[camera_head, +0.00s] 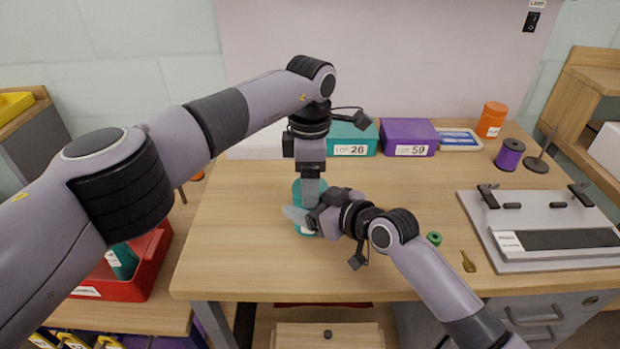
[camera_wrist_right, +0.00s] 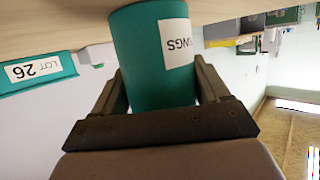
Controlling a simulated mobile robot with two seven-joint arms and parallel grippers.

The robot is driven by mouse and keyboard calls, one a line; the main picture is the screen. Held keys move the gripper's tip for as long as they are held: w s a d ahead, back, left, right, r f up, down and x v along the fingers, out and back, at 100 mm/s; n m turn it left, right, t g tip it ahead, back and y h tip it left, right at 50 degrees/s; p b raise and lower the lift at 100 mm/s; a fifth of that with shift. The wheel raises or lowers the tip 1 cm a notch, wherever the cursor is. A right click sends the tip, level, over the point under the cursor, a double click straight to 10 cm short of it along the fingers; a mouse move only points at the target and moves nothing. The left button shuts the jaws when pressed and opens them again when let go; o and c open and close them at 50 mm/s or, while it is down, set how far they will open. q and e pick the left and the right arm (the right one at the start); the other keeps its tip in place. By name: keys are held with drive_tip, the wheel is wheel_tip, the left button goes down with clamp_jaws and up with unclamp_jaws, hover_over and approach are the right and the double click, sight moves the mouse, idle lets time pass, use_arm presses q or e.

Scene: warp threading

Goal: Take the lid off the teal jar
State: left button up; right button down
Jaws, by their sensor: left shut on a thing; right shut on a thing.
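The teal jar (camera_head: 297,190) stands upright on the wooden table, left of the table's middle in the head view. My right gripper (camera_head: 304,215) is shut around its body from the right. In the right wrist view the jar (camera_wrist_right: 150,60) appears upside down between both fingers, with a white label whose printing ends in "NGS". My left gripper (camera_head: 311,185) points straight down at the jar's top and is shut on the lid there. The lid itself is mostly hidden behind the left fingers, and I cannot tell whether it is apart from the jar.
Behind stand a teal LOT 26 box (camera_head: 368,134), a purple LOT 59 box (camera_head: 409,132), an orange container (camera_head: 491,119) and a purple spool (camera_head: 509,154). A grey clamp board (camera_head: 485,225), green ring (camera_head: 434,239) and brass piece (camera_head: 468,262) lie right. The table's front left is clear.

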use_arm(q)
drive_tip(key=o, duration=1.2)
drive_tip(key=shift+c, duration=0.2)
wheel_tip(320, 180, up, 4)
drive_tip(key=shift+d+f, duration=0.1)
drive_tip(key=shift+f, duration=0.05)
drive_tip(key=shift+s+r, duration=0.1)
drive_tip(key=shift+r, duration=0.35)
drive_tip(key=shift+c, duration=0.4)
drive_tip(key=m, duration=0.2)
drive_tip(key=r+m, duration=0.1)
drive_tip(key=m, duration=0.3)
drive_tip(key=shift+r+m, duration=0.4)
drive_tip(key=m, duration=0.2)
drive_tip(key=r+m, duration=0.1)
drive_tip(key=m, duration=0.3)
drive_tip(key=shift+r+m, duration=0.25)
drive_tip(key=shift+m, duration=0.15)
drive_tip(key=shift+f, duration=3.95)
